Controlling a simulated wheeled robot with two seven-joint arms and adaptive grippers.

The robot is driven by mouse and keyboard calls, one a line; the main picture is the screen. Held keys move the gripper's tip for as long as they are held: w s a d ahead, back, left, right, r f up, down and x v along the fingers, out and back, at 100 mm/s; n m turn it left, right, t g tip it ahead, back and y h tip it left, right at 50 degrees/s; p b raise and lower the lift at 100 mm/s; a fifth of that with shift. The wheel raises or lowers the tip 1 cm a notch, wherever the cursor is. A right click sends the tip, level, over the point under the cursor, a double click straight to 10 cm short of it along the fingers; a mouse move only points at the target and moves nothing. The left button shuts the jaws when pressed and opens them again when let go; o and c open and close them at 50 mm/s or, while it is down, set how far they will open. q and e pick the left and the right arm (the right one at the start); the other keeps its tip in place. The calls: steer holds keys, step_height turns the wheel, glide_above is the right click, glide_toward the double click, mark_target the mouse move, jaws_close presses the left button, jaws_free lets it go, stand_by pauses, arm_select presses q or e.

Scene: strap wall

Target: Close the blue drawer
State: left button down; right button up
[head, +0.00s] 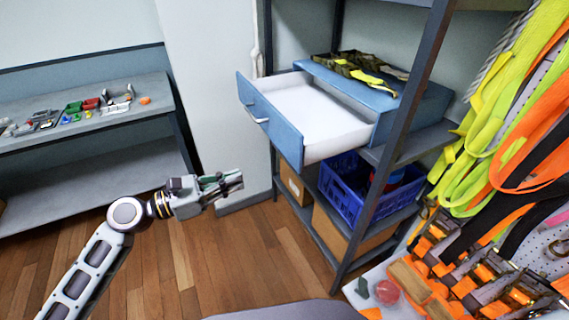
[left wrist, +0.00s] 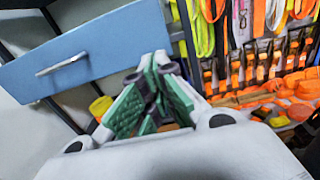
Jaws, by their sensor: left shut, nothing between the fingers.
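The blue drawer (head: 270,120) is pulled well out of its blue cabinet (head: 425,108) on the shelf rack. Its white inside looks empty. Its front has a light bar handle (head: 256,114), and the drawer front (left wrist: 90,52) and handle (left wrist: 62,65) also show in the left wrist view. My left gripper (head: 238,181) is shut and empty, in front of the drawer and lower than it, apart from it in the head view. In the left wrist view its green-padded fingertips (left wrist: 155,62) meet near the drawer front's right end; I cannot tell the gap. My right gripper is not in view.
A dark rack post (head: 396,140) stands right of the drawer. A blue crate (head: 343,205) sits on the shelf below. Camouflage and yellow straps (head: 360,72) lie on the cabinet. Bright straps (head: 510,130) hang at right. The wooden floor (head: 240,250) is clear.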

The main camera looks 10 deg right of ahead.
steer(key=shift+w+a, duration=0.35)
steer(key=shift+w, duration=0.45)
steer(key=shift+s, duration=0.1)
arm_select(q)
glide_toward(295, 160)
steer(key=x, duration=0.4)
steer(key=shift+w+d+f, duration=0.15)
steer(key=shift+w+d, duration=0.1)
steer(key=shift+d, duration=0.1)
steer(key=shift+x, duration=0.95)
steer(key=shift+d, duration=0.2)
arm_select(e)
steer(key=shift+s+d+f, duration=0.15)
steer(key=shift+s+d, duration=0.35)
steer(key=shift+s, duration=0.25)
